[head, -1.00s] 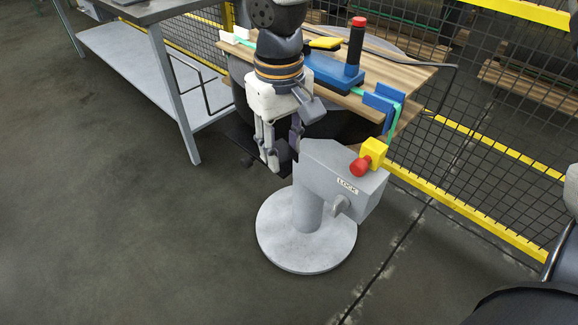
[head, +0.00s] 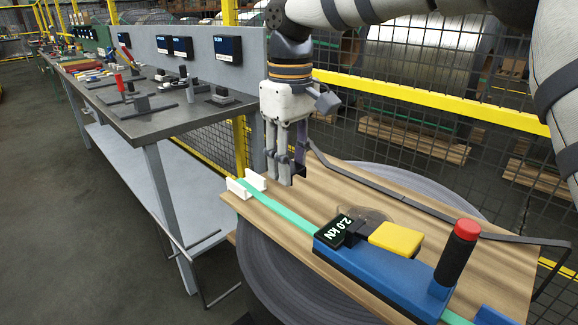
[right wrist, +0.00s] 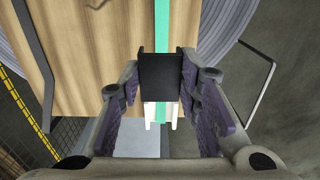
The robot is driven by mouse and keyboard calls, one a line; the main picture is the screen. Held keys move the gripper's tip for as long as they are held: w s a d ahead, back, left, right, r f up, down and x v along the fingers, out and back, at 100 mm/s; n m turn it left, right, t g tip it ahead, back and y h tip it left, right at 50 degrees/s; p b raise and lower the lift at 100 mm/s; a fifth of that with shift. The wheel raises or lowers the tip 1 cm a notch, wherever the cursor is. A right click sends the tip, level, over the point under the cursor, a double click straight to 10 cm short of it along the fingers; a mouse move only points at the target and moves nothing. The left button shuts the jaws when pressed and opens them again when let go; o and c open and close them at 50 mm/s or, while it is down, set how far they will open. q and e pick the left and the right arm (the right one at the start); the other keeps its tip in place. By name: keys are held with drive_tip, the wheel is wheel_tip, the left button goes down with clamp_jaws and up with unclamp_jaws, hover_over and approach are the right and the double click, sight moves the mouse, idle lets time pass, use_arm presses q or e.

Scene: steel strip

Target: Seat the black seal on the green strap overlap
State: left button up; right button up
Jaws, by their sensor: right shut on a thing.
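My right gripper (head: 287,178) points down above the board, near the white guides (head: 247,182) in the head view. It is shut on the black seal (right wrist: 160,76), which shows between its finger pads in the right wrist view. In the head view the seal (head: 298,171) is a small dark piece, mostly hidden by the fingers. The green strap (head: 285,211) runs along the board from the white guides to the blue tensioner (head: 370,265). In the right wrist view the seal covers part of the strap (right wrist: 161,30); I cannot tell whether they touch. My left gripper is not in view.
The wooden board (head: 400,195) lies over a grey coil (head: 262,270). The tensioner has a yellow block (head: 396,237), a display reading 2.0 kN and an upright red-topped handle (head: 457,255). A dark strip runs behind. A workbench (head: 165,115) stands left, a mesh fence behind.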

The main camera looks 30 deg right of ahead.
drive_tip(key=shift+s+a+r, duration=0.15)
drive_tip(key=shift+s+r, duration=0.05)
drive_tip(key=shift+s, duration=0.05)
hover_over(290, 216)
drive_tip(key=shift+f, duration=3.1)
drive_tip(key=shift+f, duration=0.1)
drive_tip(key=shift+w+f, duration=0.1)
drive_tip(key=shift+f, duration=0.65)
drive_tip(key=shift+f, duration=0.55)
drive_tip(key=o, duration=1.2)
